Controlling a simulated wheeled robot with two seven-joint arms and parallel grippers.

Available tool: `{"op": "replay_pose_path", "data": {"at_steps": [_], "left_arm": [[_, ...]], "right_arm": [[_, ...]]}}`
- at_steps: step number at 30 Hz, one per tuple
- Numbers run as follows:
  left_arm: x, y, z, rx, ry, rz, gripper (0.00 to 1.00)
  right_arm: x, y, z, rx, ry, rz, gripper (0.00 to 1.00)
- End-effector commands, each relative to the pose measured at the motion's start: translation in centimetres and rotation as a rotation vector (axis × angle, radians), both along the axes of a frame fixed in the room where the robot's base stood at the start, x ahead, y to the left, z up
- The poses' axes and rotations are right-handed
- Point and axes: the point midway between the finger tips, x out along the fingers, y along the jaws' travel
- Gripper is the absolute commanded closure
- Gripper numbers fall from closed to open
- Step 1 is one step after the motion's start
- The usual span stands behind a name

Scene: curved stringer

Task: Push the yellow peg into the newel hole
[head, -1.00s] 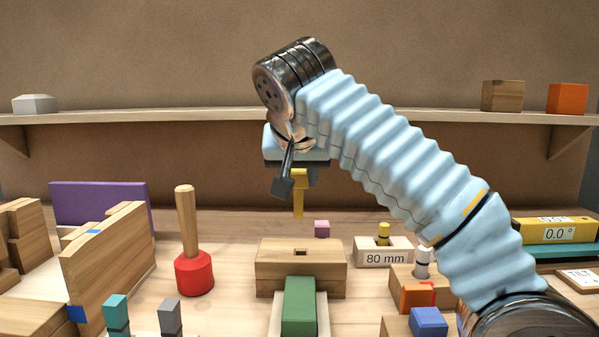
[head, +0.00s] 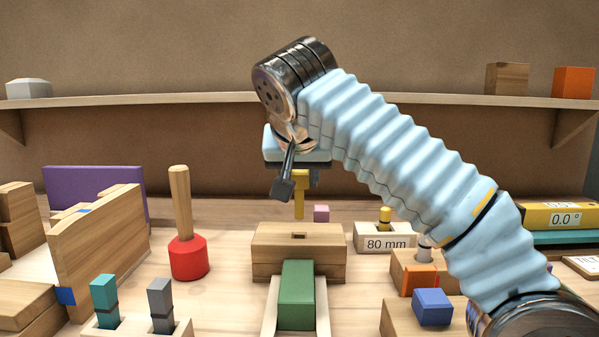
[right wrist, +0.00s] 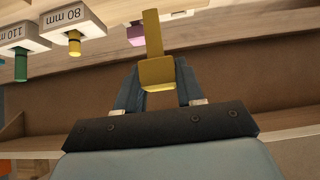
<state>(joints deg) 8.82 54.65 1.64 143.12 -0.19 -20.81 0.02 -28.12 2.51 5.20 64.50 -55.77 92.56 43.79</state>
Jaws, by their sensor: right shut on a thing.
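My right gripper (head: 298,178) is shut on a yellow peg (head: 299,203), which hangs upright below the jaws. The peg also shows in the right wrist view (right wrist: 152,35), between the two fingers of the gripper (right wrist: 157,92). A wooden block with a small dark hole in its top (head: 270,240), apparently the newel, stands below. In the head view the peg's lower end appears just above the block's back edge, apart from the hole. How far apart they are in depth I cannot tell. My left gripper is out of view.
A green block (head: 297,296) lies in front of the newel block. A red mallet (head: 188,257) stands at left. The 80 mm holder (head: 370,243) with another yellow peg is at right, and a pink cube (head: 321,213) is behind. Bare table lies between mallet and newel block.

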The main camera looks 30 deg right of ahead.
Motion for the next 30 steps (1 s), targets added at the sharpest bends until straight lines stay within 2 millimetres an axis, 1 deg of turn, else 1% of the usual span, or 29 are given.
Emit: {"op": "replay_pose_path", "data": {"at_steps": [1, 6, 30], "left_arm": [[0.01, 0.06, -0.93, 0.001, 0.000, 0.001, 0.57], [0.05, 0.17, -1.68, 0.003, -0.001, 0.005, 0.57], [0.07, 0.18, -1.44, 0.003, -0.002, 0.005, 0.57]], "right_arm": [[-0.01, -0.01, -0.99, 0.000, 0.000, 0.000, 0.91], [0.01, 0.00, -1.89, 0.000, -0.001, 0.001, 0.91], [0.01, 0.00, -1.91, 0.001, 0.000, 0.001, 0.91]]}}
